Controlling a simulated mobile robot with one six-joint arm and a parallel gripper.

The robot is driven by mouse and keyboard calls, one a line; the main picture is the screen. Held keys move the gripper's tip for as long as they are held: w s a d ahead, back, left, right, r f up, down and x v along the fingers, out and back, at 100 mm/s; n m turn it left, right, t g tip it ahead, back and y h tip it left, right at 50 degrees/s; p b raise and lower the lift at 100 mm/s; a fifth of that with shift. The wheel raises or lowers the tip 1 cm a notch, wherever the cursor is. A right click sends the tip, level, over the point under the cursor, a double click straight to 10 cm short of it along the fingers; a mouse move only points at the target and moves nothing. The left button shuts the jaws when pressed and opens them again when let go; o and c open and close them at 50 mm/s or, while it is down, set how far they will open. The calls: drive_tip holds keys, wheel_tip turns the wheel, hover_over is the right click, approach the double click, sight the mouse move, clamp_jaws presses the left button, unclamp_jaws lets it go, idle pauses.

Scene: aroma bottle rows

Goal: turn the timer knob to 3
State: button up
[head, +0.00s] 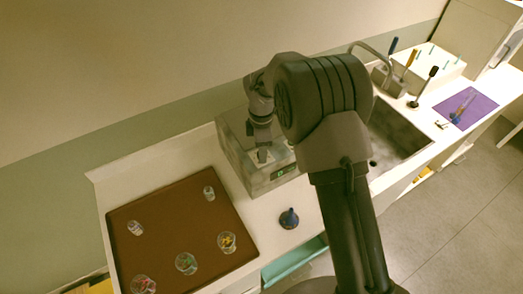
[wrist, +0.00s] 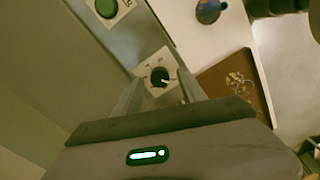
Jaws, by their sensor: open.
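The timer knob (wrist: 158,76) is a small black dial with a pale pointer mark on a white square plate, in the wrist view. The pointer aims to the right; the scale marks are too small to read. My gripper (wrist: 161,80) is open, its two fingers on either side of the knob in the picture. I cannot tell whether they reach its depth or touch it. In the head view my gripper (head: 262,153) is over the grey box-shaped machine (head: 236,158), and the knob is hidden there.
A dark blue funnel (head: 289,218) stands on the white counter right of the brown tray (head: 180,222), which holds several small glass jars. A sink (head: 400,138) and a purple mat (head: 482,108) lie farther right.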

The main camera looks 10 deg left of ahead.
drive_tip(key=shift+f, duration=0.4)
clamp_jaws()
